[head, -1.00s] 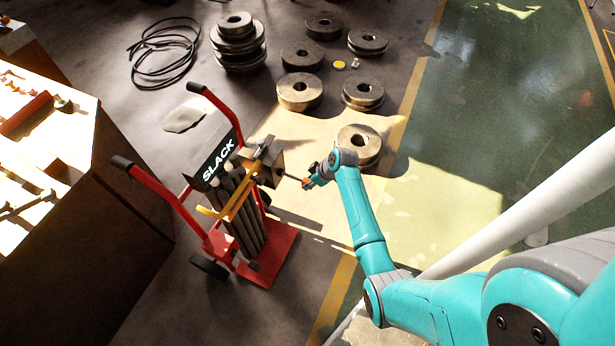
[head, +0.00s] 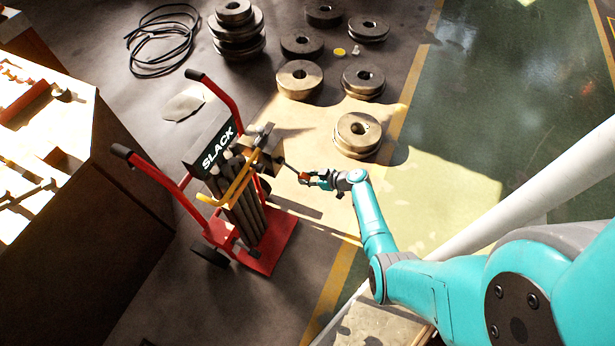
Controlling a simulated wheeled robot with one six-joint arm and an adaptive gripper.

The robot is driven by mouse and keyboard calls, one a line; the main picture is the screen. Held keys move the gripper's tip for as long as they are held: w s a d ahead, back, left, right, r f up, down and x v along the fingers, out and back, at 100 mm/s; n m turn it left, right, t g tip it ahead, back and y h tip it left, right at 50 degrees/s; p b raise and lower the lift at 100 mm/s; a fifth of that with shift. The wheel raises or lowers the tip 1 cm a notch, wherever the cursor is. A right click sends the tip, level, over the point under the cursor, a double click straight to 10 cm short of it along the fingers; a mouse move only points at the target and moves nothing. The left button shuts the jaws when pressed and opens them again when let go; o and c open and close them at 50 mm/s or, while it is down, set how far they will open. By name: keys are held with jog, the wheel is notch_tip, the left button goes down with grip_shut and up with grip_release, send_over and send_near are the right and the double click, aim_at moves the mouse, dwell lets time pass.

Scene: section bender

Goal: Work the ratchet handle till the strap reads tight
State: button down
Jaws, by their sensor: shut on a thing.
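A red hand truck (head: 283,240) stands left of centre in the head view, carrying a bundle of upright dark bars or tubes (head: 243,215). A yellow strap (head: 238,187) runs across the bundle. A dark sign (head: 217,148) on the truck reads SLACK. A brownish ratchet body (head: 259,140) sits at the bundle's upper right, and a thin dark handle (head: 290,166) sticks out of it to the right. My gripper (head: 307,178) is shut on the orange-brown grip at the handle's end. The fingertips are small in this view.
Several round metal rollers (head: 358,133) lie on the floor behind and right of the truck. A coiled black cable (head: 163,40) lies at the back left. A workbench with tools (head: 45,190) stands at the left. Green floor at the right is clear.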

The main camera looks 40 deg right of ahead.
dwell(0.4)
jog(key=c, duration=0.9)
grip_release()
jog(key=shift+w, duration=0.1)
jog(key=v, duration=1.2)
jog(key=shift+f, duration=0.15)
